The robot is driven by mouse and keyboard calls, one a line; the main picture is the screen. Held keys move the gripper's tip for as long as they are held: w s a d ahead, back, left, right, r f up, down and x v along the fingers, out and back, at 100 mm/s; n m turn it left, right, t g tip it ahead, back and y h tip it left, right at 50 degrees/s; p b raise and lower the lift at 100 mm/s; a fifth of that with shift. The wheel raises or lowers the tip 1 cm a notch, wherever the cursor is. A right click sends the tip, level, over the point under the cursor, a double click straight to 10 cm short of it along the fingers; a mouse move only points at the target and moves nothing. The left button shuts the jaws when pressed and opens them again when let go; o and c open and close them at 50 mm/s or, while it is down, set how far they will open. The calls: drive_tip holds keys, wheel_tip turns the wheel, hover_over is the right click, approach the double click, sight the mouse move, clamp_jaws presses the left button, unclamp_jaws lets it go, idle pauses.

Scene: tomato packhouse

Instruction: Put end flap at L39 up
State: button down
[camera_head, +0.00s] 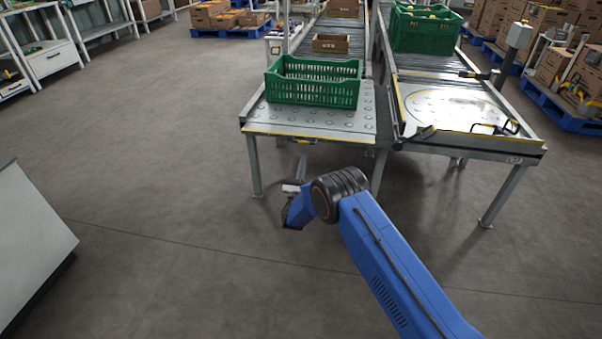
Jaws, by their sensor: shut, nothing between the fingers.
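Two roller lanes end near me. The left lane's end plate (350,121) is flat, studded with balls, and has a yellow stripe along its front edge. A small yellow handle or latch (304,141) sits under that edge.
An empty green crate (312,93) stands on the left plate; a brown box (331,43) is behind it. A filled green crate (425,30) is on the right lane. A grey cabinet (32,230) stands at left. Open floor lies between.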

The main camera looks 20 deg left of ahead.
drive_tip(key=shift+w+r, duration=0.2)
drive_tip(key=shift+r, duration=0.8)
drive_tip(key=shift+w+r, duration=0.2)
drive_tip(key=shift+r, duration=0.75)
drive_tip(key=shift+r, duration=0.1)
drive_tip(key=shift+s+r+g, duration=0.1)
drive_tip(key=shift+r+g, duration=0.15)
drive_tip(key=shift+g, duration=0.35)
